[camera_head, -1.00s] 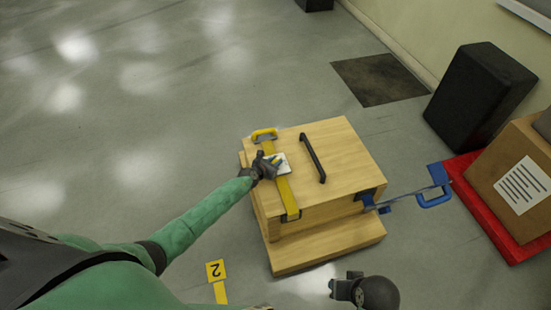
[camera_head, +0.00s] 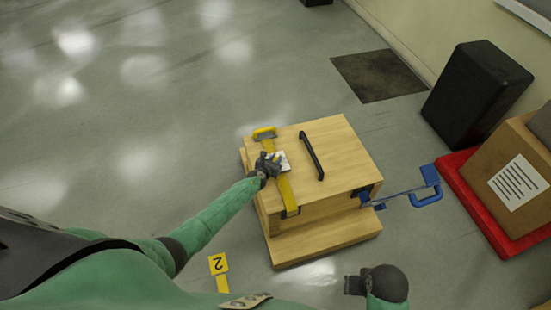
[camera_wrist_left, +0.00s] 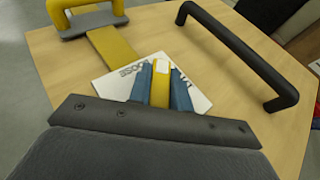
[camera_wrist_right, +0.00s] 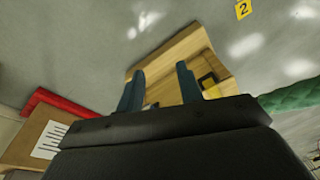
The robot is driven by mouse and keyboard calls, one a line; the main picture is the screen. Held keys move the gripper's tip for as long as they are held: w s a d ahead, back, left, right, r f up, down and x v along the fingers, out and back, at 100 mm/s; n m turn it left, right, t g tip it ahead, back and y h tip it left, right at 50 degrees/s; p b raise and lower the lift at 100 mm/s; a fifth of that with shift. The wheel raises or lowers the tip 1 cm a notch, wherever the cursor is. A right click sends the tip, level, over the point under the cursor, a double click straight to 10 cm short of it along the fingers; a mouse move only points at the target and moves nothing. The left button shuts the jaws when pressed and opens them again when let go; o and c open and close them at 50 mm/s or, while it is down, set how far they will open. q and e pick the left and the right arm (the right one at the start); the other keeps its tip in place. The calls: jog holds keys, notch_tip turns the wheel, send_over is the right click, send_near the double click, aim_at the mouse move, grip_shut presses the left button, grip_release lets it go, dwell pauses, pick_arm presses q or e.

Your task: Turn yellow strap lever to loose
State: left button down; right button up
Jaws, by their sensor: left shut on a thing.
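A wooden crate (camera_head: 340,150) has a yellow strap (camera_head: 285,190) across its top. A white plate (camera_wrist_left: 118,84) lies on the strap; the word LOOSE shows upside down at its left, and lettering at its right is partly hidden. The yellow lever (camera_wrist_left: 161,84) sits over the plate, between the blue fingers of my left gripper (camera_wrist_left: 160,84). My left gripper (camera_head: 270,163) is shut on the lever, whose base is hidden. My right gripper (camera_wrist_right: 160,88) is open and empty, fingers apart. It also shows in the head view (camera_head: 354,285), in front of the crate.
A black bar handle (camera_head: 312,156) stands on the crate top, right of the plate. A yellow handle (camera_head: 264,132) is at the strap's far end.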

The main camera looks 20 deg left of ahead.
pick_arm(q)
jog(key=n+y+p, duration=0.3)
jog(key=y+p, duration=0.1)
jog(key=shift+d+r+n+y, duration=0.1)
jog(key=shift+r+n+y, duration=0.05)
jog(key=shift+n+y, duration=0.55)
jog(key=shift+n, duration=0.1)
jog(key=shift+w+n+y, duration=0.1)
jog(key=shift+n+y, duration=0.3)
jog(key=shift+y, duration=0.1)
pick_arm(e)
notch_tip(320, 180, down, 17)
pick_arm(q)
jog(key=shift+f+n+g+y+b, duration=0.2)
jog(key=shift+n+g+y+b, duration=0.1)
jog(key=shift+n+g+y, duration=0.3)
jog(key=shift+r+n+g+y+b, duration=0.1)
jog(key=shift+n+g+y+b, duration=0.35)
jog(key=shift+n+y, duration=0.8)
pick_arm(e)
jog(key=shift+w+r, duration=0.2)
jog(key=shift+r, duration=0.7)
jog(key=shift+w+r, duration=0.15)
jog(key=shift+r, duration=0.75)
jog(key=shift+w+r, duration=0.2)
jog(key=shift+r, duration=0.7)
pick_arm(q)
jog(key=c, duration=1.3)
grip_release()
